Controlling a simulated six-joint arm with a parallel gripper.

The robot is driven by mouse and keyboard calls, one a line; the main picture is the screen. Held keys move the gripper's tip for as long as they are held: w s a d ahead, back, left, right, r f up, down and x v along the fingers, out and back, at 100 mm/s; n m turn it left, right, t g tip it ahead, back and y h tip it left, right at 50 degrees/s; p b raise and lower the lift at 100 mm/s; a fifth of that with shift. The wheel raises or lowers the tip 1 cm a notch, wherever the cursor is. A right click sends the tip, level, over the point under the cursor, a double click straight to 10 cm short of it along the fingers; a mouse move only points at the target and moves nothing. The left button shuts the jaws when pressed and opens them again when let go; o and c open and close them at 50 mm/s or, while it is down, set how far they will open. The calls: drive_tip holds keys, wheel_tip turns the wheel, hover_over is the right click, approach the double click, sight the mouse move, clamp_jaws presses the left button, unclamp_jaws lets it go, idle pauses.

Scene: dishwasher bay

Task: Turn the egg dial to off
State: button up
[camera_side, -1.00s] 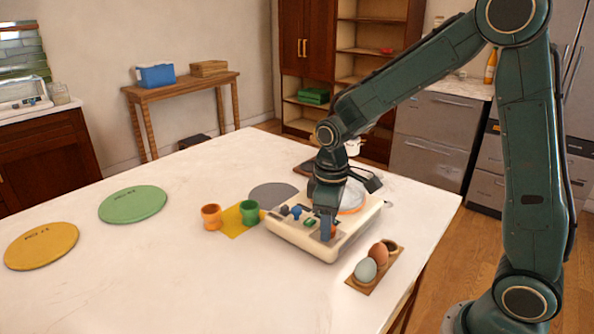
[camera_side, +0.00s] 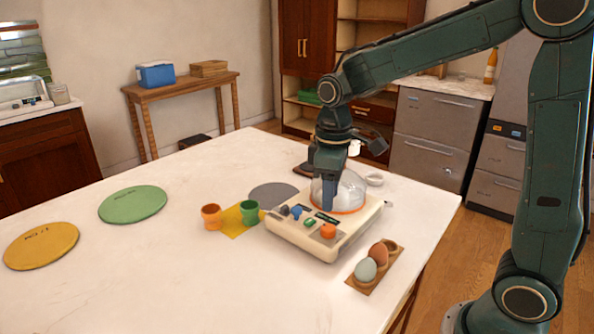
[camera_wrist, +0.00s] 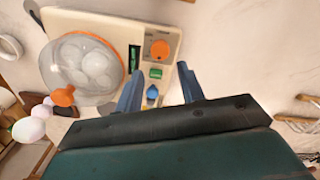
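The cream egg cooker (camera_side: 335,248) sits on the white table, with its clear dome (camera_side: 345,190) at the back. An orange dial (camera_side: 328,231) is on the front right of its panel and shows in the wrist view (camera_wrist: 160,48). A blue knob (camera_side: 296,211) and a green button (camera_side: 309,223) sit near it. The blue knob also shows in the wrist view (camera_wrist: 152,92), seen between the fingers. My gripper (camera_side: 326,203) is above the cooker, in front of the dome. In the wrist view my gripper (camera_wrist: 157,78) is open and empty. The dial's markings are too small to read.
An egg holder (camera_side: 362,286) with eggs stands right of the cooker. An orange cup (camera_side: 211,217) and a green cup (camera_side: 249,211) stand to its left. Green (camera_side: 132,204) and yellow (camera_side: 41,246) discs lie farther left. The table's front is clear.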

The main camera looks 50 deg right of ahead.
wheel_tip(320, 180, up, 6)
idle(0.4)
drive_tip(key=shift+r, duration=0.1)
drive_tip(key=shift+s, duration=0.1)
drive_tip(key=s+m+t, duration=0.4)
drive_tip(key=s+t, duration=0.1)
drive_tip(key=s, duration=1.2)
drive_tip(key=shift+s+a+r+m+t, duration=0.25)
drive_tip(key=shift+s+r+m+t, duration=0.05)
